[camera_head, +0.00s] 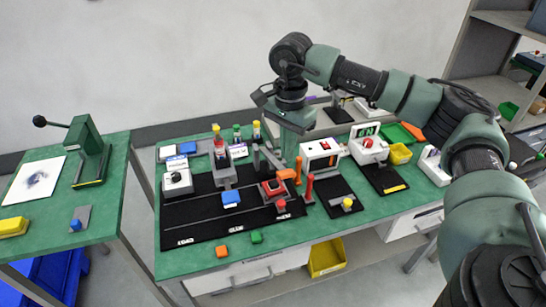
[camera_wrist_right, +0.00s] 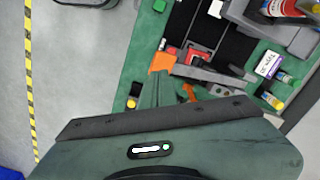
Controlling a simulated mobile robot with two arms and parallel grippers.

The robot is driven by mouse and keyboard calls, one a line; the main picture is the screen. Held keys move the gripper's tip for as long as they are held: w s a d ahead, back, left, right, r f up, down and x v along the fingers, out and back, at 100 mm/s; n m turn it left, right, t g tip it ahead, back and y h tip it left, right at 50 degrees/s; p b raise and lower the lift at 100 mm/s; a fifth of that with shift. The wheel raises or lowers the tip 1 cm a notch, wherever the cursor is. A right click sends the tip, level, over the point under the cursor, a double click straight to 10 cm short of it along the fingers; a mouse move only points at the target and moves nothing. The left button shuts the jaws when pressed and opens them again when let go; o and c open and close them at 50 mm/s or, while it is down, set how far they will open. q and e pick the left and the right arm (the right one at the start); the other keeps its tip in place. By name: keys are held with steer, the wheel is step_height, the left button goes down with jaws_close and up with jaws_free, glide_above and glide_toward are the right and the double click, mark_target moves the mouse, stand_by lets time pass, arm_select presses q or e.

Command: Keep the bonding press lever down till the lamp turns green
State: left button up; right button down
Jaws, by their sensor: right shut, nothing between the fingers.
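A small press-like station with a red block (camera_head: 273,188) stands on the black mat in the middle of the green bench. An orange grip (camera_head: 287,173), which looks like the end of its lever, sits just behind the block. In the right wrist view the orange grip (camera_wrist_right: 162,62) joins a grey bar (camera_wrist_right: 205,75). My right gripper (camera_head: 288,161) points down and is shut and empty, its fingertips at or just above the grip; I cannot tell if they touch. A small red round part (camera_head: 281,205) at the station's front may be the lamp; no green light shows there. My left gripper is out of view.
A green lever press (camera_head: 90,150) stands on the left table. The bench's front strip is mostly clear.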

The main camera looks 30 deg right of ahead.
step_height(320, 180, up, 6)
steer(key=p, duration=0.3)
steer(key=shift+w+p, duration=0.25)
steer(key=shift+p, duration=0.1)
stand_by(0.4)
